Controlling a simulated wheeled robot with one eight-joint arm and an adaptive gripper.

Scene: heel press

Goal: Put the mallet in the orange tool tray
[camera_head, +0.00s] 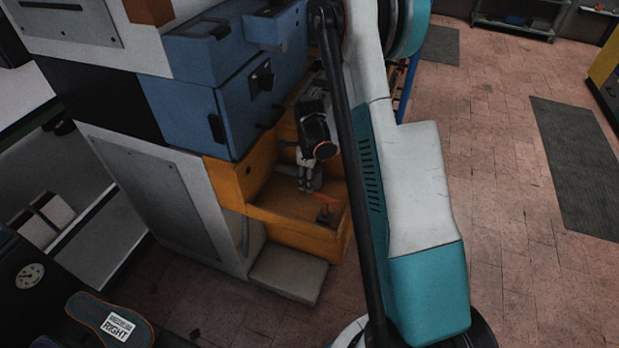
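The orange tool tray (283,222) juts from the lower front of the press, near the middle of the head view. A small thing with a red-orange bar and a dark part below it, which looks like the mallet (325,205), shows at the tray's right end. It appears to be inside the tray, though its contact with the floor of it is unclear. My gripper (306,188) points down over the tray, left of and above the mallet, apart from it in the picture. Its fingers are small and dark, so their opening is unclear. A grey rounded shape shows just behind them.
The blue press housing (180,110) with dark knobs stands close behind and left of my gripper. A grey step (289,275) lies below the tray. A sole marked RIGHT (95,312) lies at the lower left. The tiled floor at right is open, with dark mats.

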